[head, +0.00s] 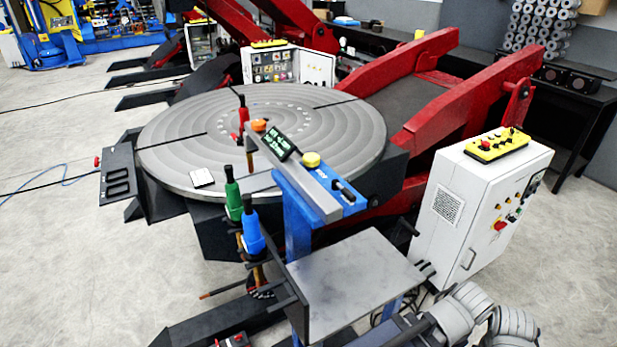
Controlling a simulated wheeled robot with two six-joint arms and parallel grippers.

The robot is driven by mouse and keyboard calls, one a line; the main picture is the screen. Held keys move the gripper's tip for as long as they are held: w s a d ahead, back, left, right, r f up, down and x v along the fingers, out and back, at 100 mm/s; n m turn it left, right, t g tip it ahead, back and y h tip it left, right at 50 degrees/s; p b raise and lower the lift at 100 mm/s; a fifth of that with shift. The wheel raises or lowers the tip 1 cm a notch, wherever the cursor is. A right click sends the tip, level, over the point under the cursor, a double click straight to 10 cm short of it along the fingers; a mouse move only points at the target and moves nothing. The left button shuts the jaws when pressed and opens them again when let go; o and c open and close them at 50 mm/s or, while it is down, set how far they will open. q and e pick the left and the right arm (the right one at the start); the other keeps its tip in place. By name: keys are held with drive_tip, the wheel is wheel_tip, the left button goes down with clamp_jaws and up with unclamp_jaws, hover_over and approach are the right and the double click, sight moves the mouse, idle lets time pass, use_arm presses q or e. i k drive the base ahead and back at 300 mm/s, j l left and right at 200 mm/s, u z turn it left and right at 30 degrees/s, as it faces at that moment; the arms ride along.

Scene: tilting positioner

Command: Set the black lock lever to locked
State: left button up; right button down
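A small black lever (343,187) sits on the blue end of a narrow grey and blue panel (315,183), in front of the round grey turntable (260,138). It lies slanted along the panel, close to a yellow knob (311,159). A small dark display with green text (277,143) and an orange knob (259,125) are at the panel's far end. I cannot read which setting the lever is in. Grey links of my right arm show at the lower right, with a dark part that seems to be my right gripper (398,328), low and away from the lever. Its fingers are unclear. My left gripper is not in view.
A grey metal shelf (355,272) stands in front of the panel. Green (233,200) and blue (252,232) handled tools stand left of it. A white control cabinet (478,215) with a yellow pendant (497,145) is at the right. Red tilting arms (470,105) rise behind.

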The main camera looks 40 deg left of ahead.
sight(337, 185)
drive_tip(key=i+l+u, duration=0.1)
drive_tip(key=i+u, duration=0.15)
drive_tip(key=u, duration=0.2)
drive_tip(key=i+l+u, duration=0.2)
drive_tip(key=u, duration=0.25)
drive_tip(key=i+l+u, duration=0.15)
drive_tip(key=u, duration=0.3)
drive_tip(key=i+l+u, duration=0.1)
drive_tip(key=l+u, duration=0.3)
